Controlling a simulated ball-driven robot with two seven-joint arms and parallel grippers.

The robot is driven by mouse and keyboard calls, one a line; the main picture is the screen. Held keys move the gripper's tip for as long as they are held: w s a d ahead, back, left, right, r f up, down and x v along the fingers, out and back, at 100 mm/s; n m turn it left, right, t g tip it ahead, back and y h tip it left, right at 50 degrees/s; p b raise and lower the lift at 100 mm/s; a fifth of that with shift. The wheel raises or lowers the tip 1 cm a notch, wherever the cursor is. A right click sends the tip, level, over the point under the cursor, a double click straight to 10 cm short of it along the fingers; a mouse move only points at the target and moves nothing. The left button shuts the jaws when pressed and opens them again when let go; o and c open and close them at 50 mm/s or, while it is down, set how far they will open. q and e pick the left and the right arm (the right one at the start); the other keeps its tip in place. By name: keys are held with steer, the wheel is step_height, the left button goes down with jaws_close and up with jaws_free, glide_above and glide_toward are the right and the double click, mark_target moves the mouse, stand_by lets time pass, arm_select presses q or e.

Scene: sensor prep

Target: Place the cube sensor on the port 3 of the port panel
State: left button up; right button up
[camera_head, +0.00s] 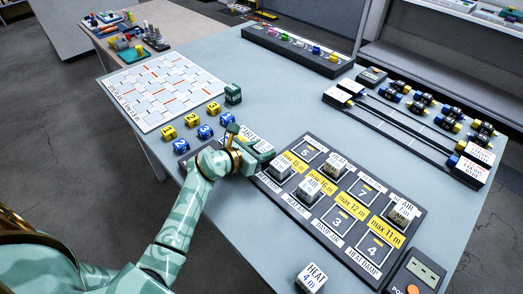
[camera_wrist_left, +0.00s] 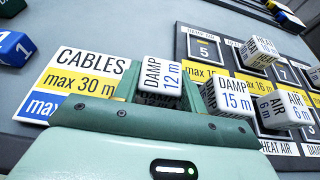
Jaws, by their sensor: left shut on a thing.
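The cube sensor, white and marked DAMP 12 m (camera_wrist_left: 161,76), sits between the green fingers of my left gripper (camera_wrist_left: 160,98) in the left wrist view. In the head view my left gripper (camera_head: 243,152) is just left of the dark port panel (camera_head: 325,238), above the cables card (camera_head: 258,140); I cannot make out the held cube there. Port 3 (camera_head: 338,221), in the panel's near row, is empty. Port 4 (camera_head: 375,247) beside it is empty too. My right gripper is not in view.
A DAMP 15 m cube (camera_wrist_left: 230,97) stands on the panel near the held cube. An AIR cube (camera_head: 309,187) is on port 2, left of port 3. A HEAT cube (camera_head: 311,278) lies off the panel. A meter box (camera_head: 415,275) stands at the near right.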

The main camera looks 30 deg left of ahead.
arm_select(q)
steer(key=o, duration=0.6)
steer(key=shift+f, duration=0.2)
steer(key=shift+c, duration=0.2)
steer(key=o, duration=0.4)
steer(key=shift+r, duration=0.1)
